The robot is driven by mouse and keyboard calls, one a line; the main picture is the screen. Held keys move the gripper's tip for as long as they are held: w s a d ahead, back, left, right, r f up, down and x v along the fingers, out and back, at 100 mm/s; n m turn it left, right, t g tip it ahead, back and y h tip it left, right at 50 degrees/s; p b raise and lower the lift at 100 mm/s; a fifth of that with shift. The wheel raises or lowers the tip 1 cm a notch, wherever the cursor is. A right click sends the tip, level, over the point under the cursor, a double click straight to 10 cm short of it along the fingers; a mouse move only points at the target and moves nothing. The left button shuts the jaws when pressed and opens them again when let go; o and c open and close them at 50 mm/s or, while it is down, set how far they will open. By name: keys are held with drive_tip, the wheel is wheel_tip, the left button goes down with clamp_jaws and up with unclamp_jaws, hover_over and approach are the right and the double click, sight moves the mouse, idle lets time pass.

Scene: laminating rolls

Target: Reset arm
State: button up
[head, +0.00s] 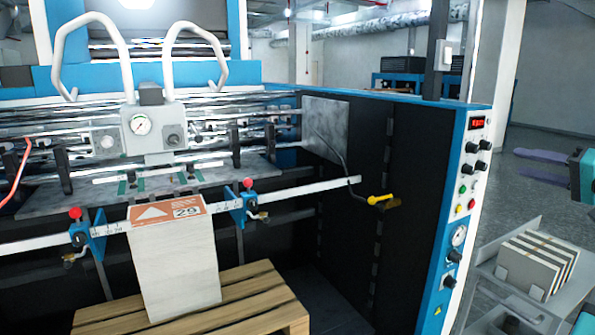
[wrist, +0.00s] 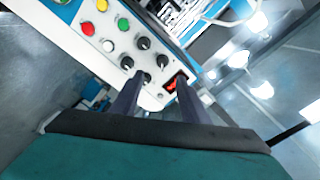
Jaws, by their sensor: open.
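My gripper (wrist: 157,88) shows in the wrist view as two dark fingers standing apart with nothing between them. Beyond the fingertips is the tilted control panel (wrist: 112,30) with coloured buttons, black knobs and a red display; I cannot tell the exact gap, but no contact shows. In the head view my gripper (head: 545,156) is at the right edge, a purple finger pointing left, partly cut off by the frame. The panel (head: 470,180) stands to its left on the machine's blue-edged side.
A pale stack (head: 175,265) with an orange label marked 29 stands on a wooden pallet (head: 250,305) inside the machine. A grey cart (head: 497,288) at lower right holds several upright pale slabs (head: 535,262). Open grey floor (head: 530,190) lies behind my gripper.

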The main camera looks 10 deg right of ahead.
drive_tip(key=w+a+f+g+y, duration=0.15)
drive_tip(key=w+a+f, duration=0.3)
drive_tip(key=f, duration=0.55)
drive_tip(key=w+a+f+g, duration=0.2)
drive_tip(key=w+a+f, duration=0.25)
drive_tip(key=f, duration=0.55)
drive_tip(key=w+a+f+g, duration=0.25)
drive_tip(key=w+f, duration=0.25)
drive_tip(key=f, duration=0.6)
drive_tip(key=a+f+g+y, duration=0.1)
drive_tip(key=a+f+g, duration=0.1)
drive_tip(key=a+f, duration=0.95)
drive_tip(key=a+f+g, duration=0.3)
drive_tip(key=a+f, duration=0.5)
drive_tip(key=f, duration=0.6)
drive_tip(key=s+a+f+n+g+h, duration=0.1)
drive_tip(key=s+a+f+n+g, duration=0.15)
drive_tip(key=s+a+f, duration=0.6)
drive_tip(key=s+a+f+n+g, duration=0.2)
drive_tip(key=s+a+f+g, duration=0.25)
drive_tip(key=a+f, duration=0.7)
drive_tip(key=s+a+f+n+g+h, duration=0.2)
drive_tip(key=s+f, duration=0.4)
drive_tip(key=s, duration=0.5)
drive_tip(key=s+a+f+n+g+h, duration=0.2)
drive_tip(key=s+f, duration=0.4)
drive_tip(key=s, duration=0.6)
drive_tip(key=shift+s+a+g+h, duration=0.25)
drive_tip(key=shift+a+g+h, duration=0.15)
drive_tip(key=shift+h, duration=0.15)
